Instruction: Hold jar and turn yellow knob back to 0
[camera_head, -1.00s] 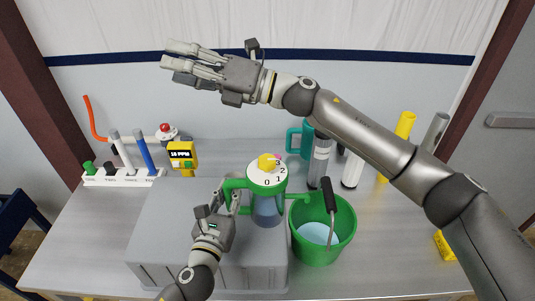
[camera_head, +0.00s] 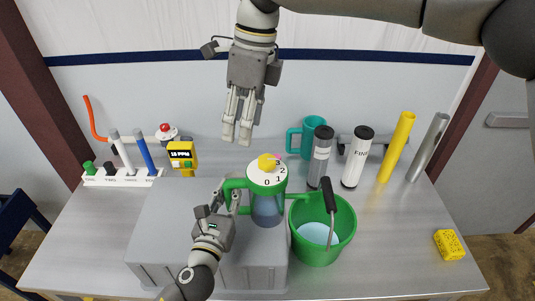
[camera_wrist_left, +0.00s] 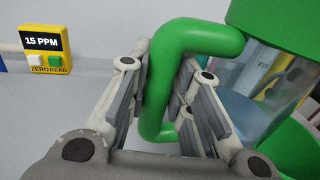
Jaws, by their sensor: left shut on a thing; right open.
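The jar (camera_head: 266,208) is a clear jug with bluish contents, a green rim and a green handle. It stands on a grey box. Its white lid dial (camera_head: 266,180) shows 0, 1, 2 and 3, with the yellow knob (camera_head: 267,162) at the dial's far side, by the 3. My left gripper (camera_head: 230,193) is shut on the green handle; in the left wrist view its fingers lie either side of the handle (camera_wrist_left: 195,38). My right gripper (camera_head: 237,135) is open and empty, fingers down, above and behind the jar, slightly left of the knob.
A green bucket (camera_head: 302,235) with a black-handled tool stands right of the jar, close to it. A yellow meter (camera_head: 182,155) reads 15 PPM at the back left. A teal mug (camera_head: 313,132) and several cylinders stand behind right. A yellow sponge (camera_head: 449,245) lies far right.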

